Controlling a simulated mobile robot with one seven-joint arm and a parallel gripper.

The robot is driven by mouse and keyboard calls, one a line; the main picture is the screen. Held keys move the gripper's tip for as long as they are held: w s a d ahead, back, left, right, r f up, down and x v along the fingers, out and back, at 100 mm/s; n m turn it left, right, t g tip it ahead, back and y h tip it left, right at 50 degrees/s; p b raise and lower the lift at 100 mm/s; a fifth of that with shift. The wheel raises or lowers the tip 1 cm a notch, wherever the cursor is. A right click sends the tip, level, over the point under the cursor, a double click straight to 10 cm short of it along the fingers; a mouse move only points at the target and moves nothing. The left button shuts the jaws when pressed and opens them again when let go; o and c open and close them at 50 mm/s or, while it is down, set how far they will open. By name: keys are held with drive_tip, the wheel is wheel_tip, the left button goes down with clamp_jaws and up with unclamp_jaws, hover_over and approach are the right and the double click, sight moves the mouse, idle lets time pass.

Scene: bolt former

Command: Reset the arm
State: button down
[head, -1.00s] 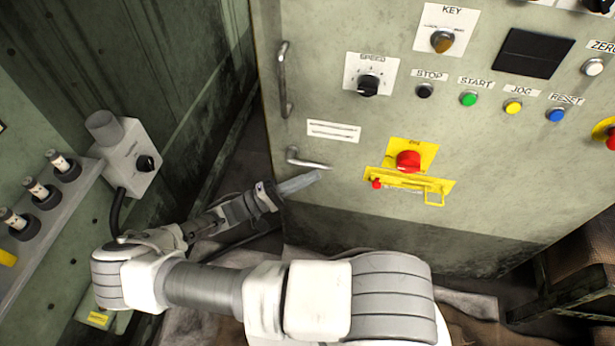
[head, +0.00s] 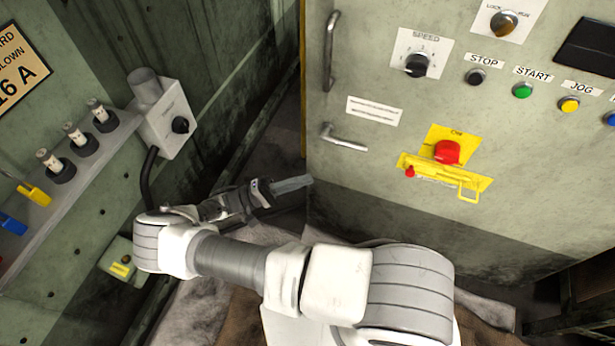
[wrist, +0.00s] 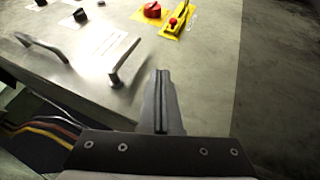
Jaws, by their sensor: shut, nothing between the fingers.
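My gripper (head: 292,184) is shut and empty, its thin grey fingers together and pointing right in the head view. It is in front of the lower left part of the grey-green control cabinet (head: 365,165), below the cabinet's lower lever handle (head: 343,138). In the wrist view the closed fingers (wrist: 161,85) point up the picture, with the lever handle (wrist: 127,62) to their left. I cannot tell how far the fingertips are from the cabinet face, but they hold nothing.
The cabinet carries a red knob (head: 447,152) on a yellow plate, a speed dial (head: 416,65) and several buttons. A vertical door handle (head: 329,50) is at its left edge. At left are a switch box (head: 168,122) and a shelf with fuses (head: 104,120). Cloth covers the floor.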

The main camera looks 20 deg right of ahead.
idle(0.5)
wheel_tip(320, 180, up, 20)
drive_tip(key=s+m+g+y, duration=0.1)
drive_tip(key=s+g+y, duration=0.15)
drive_tip(key=y, duration=1.45)
drive_tip(key=s+d+r+t+y, duration=0.1)
drive_tip(key=s+r+t+y, duration=0.1)
drive_tip(key=s+r+t, duration=0.45)
drive_tip(key=s+d+r+t+y, duration=0.2)
drive_tip(key=s+r+t+y, duration=0.15)
drive_tip(key=r, duration=0.55)
wheel_tip(320, 180, up, 26)
drive_tip(key=p, duration=2.5)
drive_tip(key=shift+s+a+f+n+t+h, duration=0.15)
drive_tip(key=shift+s+a+n+t+h, duration=0.1)
drive_tip(key=shift+s+n+t+h, duration=0.15)
drive_tip(key=shift+d, duration=0.15)
